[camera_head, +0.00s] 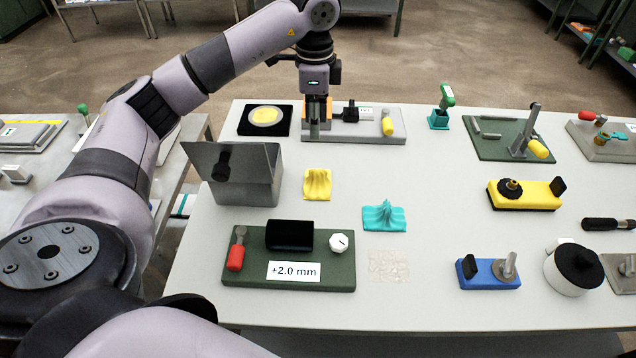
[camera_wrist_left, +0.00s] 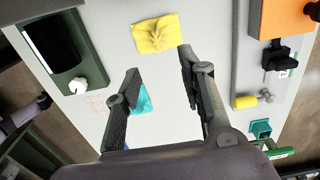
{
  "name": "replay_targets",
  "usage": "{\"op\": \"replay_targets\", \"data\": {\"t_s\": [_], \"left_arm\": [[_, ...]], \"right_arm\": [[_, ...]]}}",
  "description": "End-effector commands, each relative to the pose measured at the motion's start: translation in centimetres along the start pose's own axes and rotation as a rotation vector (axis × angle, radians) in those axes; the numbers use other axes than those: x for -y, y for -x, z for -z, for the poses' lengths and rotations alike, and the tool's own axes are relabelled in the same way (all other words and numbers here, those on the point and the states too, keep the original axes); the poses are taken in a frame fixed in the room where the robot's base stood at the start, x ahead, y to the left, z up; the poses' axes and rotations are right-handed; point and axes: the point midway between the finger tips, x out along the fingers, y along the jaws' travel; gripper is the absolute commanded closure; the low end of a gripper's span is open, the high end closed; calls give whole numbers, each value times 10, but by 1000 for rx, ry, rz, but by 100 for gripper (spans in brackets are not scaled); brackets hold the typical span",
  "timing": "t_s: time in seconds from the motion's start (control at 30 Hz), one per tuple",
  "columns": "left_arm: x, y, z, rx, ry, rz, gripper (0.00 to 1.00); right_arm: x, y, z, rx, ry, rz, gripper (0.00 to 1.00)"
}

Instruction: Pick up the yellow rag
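The yellow rag (camera_head: 317,184) lies bunched up on the light table, just right of a grey metal box. In the left wrist view the yellow rag (camera_wrist_left: 157,34) lies beyond my fingertips, near the top. My left gripper (camera_head: 314,130) hangs pointing down over the back of the table, behind the rag and apart from it. In the left wrist view my left gripper (camera_wrist_left: 158,62) has its two fingers spread with nothing held between them. My right gripper does not show.
A teal rag (camera_head: 385,217) lies to the front right of the yellow one. The grey box (camera_head: 247,180) stands left. A green fixture (camera_head: 325,275) marked +2.0 mm lies in front. A grey base with a yellow handle (camera_head: 387,124) is behind.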

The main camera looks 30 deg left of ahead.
Motion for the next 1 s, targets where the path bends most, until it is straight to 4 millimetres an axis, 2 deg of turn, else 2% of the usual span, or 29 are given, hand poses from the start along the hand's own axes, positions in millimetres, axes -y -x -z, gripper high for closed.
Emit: {"op": "replay_targets", "data": {"t_s": [0.2, 0.4, 0.67, 0.83, 1.0], "left_arm": [[-1, -47, -1, 5, 2, -5, 63], [-1, -84, 0, 3, 1, -3, 63], [-2, -103, 1, 2, 0, -1, 63], [-8, -126, 5, 3, 0, -3, 63], [-7, -147, 5, 1, 1, -1, 63]], "right_arm": [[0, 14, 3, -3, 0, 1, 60], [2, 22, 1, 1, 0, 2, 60], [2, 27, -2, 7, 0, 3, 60], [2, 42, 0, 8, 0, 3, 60], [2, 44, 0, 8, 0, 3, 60]]}}
